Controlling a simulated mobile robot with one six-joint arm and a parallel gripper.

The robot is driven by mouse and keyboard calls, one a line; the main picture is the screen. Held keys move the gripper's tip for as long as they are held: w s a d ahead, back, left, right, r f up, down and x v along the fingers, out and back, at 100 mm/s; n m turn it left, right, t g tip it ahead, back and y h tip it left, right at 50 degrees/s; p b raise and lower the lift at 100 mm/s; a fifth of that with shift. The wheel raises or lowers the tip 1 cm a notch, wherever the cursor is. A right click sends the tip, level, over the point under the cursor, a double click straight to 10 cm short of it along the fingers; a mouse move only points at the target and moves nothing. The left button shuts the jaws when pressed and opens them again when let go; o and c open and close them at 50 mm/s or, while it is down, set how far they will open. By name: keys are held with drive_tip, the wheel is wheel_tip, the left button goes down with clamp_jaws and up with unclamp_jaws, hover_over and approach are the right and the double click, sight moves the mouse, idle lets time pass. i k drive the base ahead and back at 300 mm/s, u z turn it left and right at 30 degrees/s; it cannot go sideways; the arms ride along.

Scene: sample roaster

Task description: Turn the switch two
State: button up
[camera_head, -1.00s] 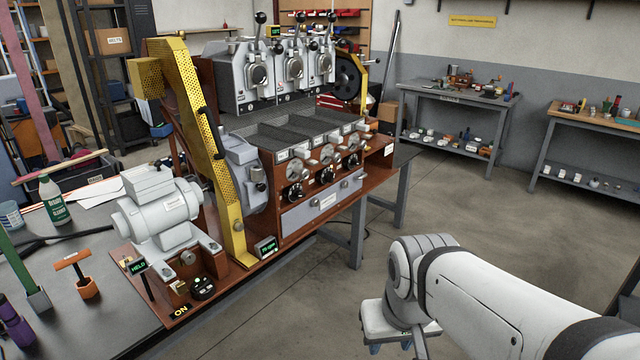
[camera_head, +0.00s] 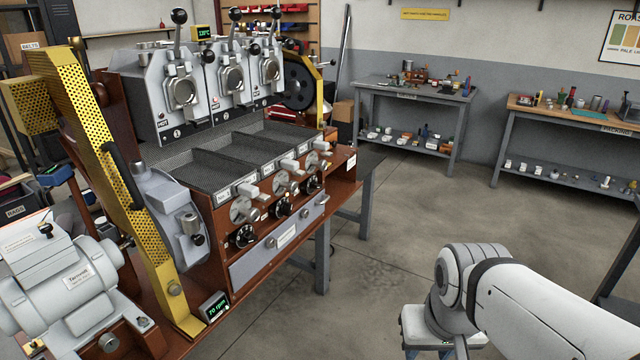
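The sample roaster (camera_head: 345,190) stands at left with three roasting heads. Three black rotary knobs sit in a row on its wooden front: a near one (camera_head: 246,235), a middle one (camera_head: 282,208) and a far one (camera_head: 312,185). I cannot read a number beside any knob, so which is switch two is not certain; the middle one is second in the row. My gripper (camera_head: 432,345) is at the bottom edge, right of the roaster and well apart from the knobs. Its fingers are mostly cut off, so their opening cannot be told.
Round metal handles (camera_head: 288,183) sit above the knobs, and a grey drawer (camera_head: 285,240) below. A yellow perforated guard (camera_head: 110,170) and a motor (camera_head: 70,285) stand at the near left. Open floor (camera_head: 380,270) lies between the roaster and my arm. Benches stand behind.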

sight(286, 208)
drive_tip(key=z, duration=0.1)
drive_tip(key=i, duration=0.95)
drive_tip(key=u, duration=0.4)
